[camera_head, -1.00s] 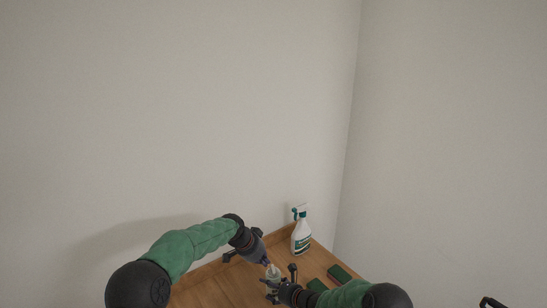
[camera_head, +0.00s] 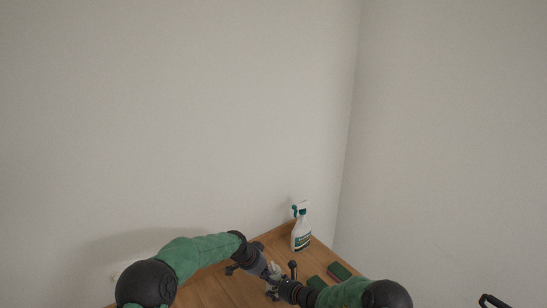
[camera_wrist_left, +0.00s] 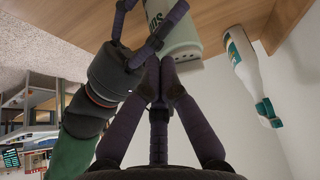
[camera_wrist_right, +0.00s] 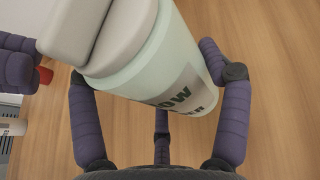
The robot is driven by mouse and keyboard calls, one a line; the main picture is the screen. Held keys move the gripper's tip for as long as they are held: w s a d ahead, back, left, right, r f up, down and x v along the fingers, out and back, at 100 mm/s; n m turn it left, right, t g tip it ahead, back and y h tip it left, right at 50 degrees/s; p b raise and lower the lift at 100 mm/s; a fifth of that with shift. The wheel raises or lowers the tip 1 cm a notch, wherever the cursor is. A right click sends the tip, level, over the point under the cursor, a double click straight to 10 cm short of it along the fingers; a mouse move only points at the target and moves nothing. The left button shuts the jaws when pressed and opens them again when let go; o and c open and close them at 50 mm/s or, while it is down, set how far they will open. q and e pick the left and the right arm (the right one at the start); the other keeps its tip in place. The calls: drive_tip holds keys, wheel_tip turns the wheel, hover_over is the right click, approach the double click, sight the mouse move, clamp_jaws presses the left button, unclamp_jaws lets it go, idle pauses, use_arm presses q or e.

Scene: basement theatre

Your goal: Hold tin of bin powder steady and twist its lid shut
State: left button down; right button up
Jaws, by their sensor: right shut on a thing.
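The tin of bin powder (camera_wrist_right: 165,70) is pale green with dark lettering. My right gripper (camera_wrist_right: 165,85) is shut on its body, with fingers on both sides. The grey lid (camera_wrist_right: 95,35) is on the tin's end at the upper left of the right wrist view. The tin also shows at the top of the left wrist view (camera_wrist_left: 174,28), with its lid end toward my left gripper (camera_wrist_left: 159,70). My left gripper's fingertips are together, close beside the lid; I cannot tell if they touch it. In the head view the tin (camera_head: 275,268) is small and partly hidden between both grippers.
A white spray bottle (camera_head: 301,239) stands at the back of the wooden table (camera_head: 214,290), near the wall corner. Two green blocks (camera_head: 339,271) lie right of the grippers. A small red thing (camera_wrist_right: 45,75) shows at the left in the right wrist view. Walls close off the back and right.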

use_arm(q)
drive_tip(key=shift+w+d, duration=0.35)
drive_tip(key=shift+w, duration=0.2)
idle(1.4)
drive_tip(key=shift+w+a, duration=0.15)
drive_tip(key=shift+a, duration=0.05)
drive_tip(key=shift+w+a, duration=0.2)
drive_tip(key=shift+a, duration=0.05)
drive_tip(key=shift+w+a, duration=0.25)
drive_tip(key=shift+w, duration=0.3)
idle(0.4)
drive_tip(key=shift+a, duration=0.1)
drive_tip(key=shift+s+a, duration=0.15)
drive_tip(key=shift+a, duration=0.15)
drive_tip(key=shift+r, duration=3)
